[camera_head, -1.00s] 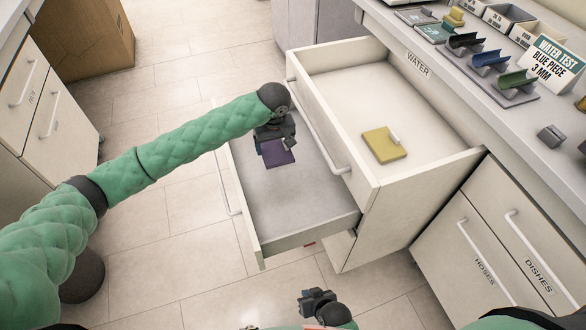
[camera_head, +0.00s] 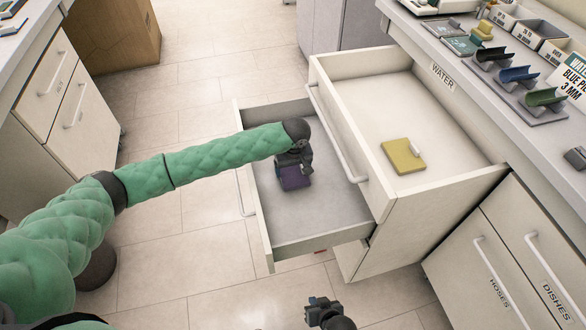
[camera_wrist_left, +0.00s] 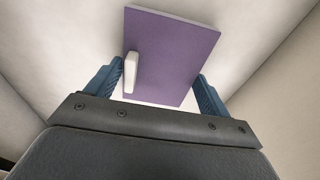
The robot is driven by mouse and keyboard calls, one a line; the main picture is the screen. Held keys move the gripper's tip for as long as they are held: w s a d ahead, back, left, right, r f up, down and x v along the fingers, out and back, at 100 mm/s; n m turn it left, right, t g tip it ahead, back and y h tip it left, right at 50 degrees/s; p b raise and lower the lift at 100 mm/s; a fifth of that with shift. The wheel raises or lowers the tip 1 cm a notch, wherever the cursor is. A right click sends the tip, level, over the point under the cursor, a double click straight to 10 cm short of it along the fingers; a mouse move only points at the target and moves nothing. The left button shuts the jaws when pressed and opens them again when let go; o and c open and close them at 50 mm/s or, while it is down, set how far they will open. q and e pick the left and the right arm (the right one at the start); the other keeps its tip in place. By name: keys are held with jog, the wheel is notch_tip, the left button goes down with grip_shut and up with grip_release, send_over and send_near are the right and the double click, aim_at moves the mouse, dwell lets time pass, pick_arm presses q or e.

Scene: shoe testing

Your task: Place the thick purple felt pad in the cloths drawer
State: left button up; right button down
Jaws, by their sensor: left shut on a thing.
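The purple felt pad (camera_head: 295,180) is in my left gripper (camera_head: 294,165), inside the outline of the lower open drawer (camera_head: 310,215). In the left wrist view the flat purple pad (camera_wrist_left: 178,50), with a white tab (camera_wrist_left: 131,72), lies between the blue fingers of my left gripper (camera_wrist_left: 160,88). I cannot tell whether the pad touches the drawer floor. The lower drawer looks otherwise empty, and its label is not visible. My right gripper (camera_head: 322,308) is at the bottom edge of the head view, away from the drawers; its jaws are unclear.
The upper open drawer (camera_head: 440,115), under a WATER label (camera_head: 442,76), holds a yellow pad (camera_head: 404,156) and overhangs the lower drawer's right side. Coloured curved pieces stand on the counter (camera_head: 460,60). Closed cabinets (camera_head: 510,250) are at the lower right. The floor at left is clear.

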aim_at(294, 175)
pick_arm(q)
jog(key=shift+f, duration=0.15)
pick_arm(e)
jog(key=shift+s, duration=0.1)
pick_arm(q)
jog(key=o, duration=0.9)
pick_arm(e)
jog(key=shift+r, duration=0.35)
pick_arm(q)
notch_tip(294, 175, up, 12)
jog(key=s, duration=0.1)
jog(key=shift+s+d, duration=0.15)
jog(key=shift+d, duration=0.1)
pick_arm(e)
jog(key=shift+w+r, duration=0.3)
jog(key=shift+r, duration=0.25)
jog(key=shift+s+f, duration=0.15)
jog(key=shift+f, duration=0.05)
